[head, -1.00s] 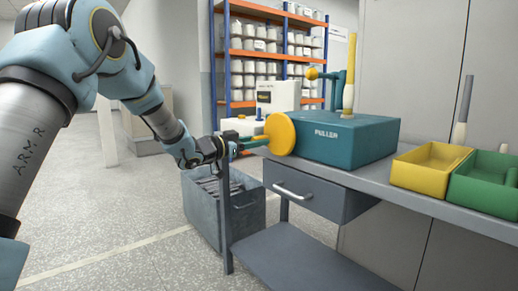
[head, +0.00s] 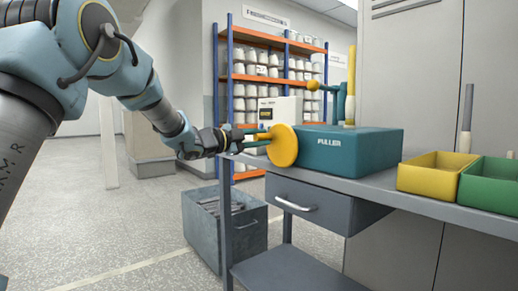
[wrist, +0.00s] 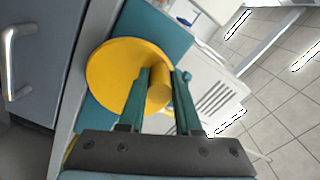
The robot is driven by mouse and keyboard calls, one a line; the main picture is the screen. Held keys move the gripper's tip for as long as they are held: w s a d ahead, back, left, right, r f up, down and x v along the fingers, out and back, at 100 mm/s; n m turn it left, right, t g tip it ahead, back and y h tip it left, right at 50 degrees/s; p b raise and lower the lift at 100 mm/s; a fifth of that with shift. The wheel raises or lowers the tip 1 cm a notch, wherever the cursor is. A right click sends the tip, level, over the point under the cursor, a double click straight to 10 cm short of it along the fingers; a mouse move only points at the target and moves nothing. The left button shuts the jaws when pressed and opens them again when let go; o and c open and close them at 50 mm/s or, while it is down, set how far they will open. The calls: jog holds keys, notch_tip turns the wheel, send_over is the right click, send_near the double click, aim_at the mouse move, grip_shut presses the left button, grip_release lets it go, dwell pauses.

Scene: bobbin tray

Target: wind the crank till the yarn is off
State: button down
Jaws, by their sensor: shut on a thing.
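The teal machine marked PULLER (head: 350,152) stands on the grey bench. Its yellow crank disc (head: 285,149) faces left, and the disc also shows in the wrist view (wrist: 108,72). My gripper (head: 264,137) is at the upper left of the disc. In the wrist view my gripper (wrist: 160,82) has its teal fingers shut on the yellow crank knob (wrist: 158,94), which sticks out from the disc. A yellow upright rod with a pale base (head: 351,90) stands at the machine top. I cannot make out the yarn strand.
A yellow bin (head: 420,185) and a green bin (head: 487,205) stand on the bench at right. A grey drawer (head: 318,203) hangs beneath the bench top. A metal crate (head: 240,228) stands on the floor. Open floor lies at left.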

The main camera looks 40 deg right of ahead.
jog(key=shift+s+r+m+b, duration=0.35)
jog(key=shift+m+b, duration=0.25)
jog(key=shift+m, duration=0.4)
jog(key=shift+r, duration=0.1)
jog(key=c, duration=0.6)
grip_release()
jog(key=shift+a, duration=0.1)
jog(key=a+p, duration=0.1)
jog(key=a, duration=0.9)
jog(key=shift+w+a, duration=0.3)
jog(key=shift+w, duration=0.05)
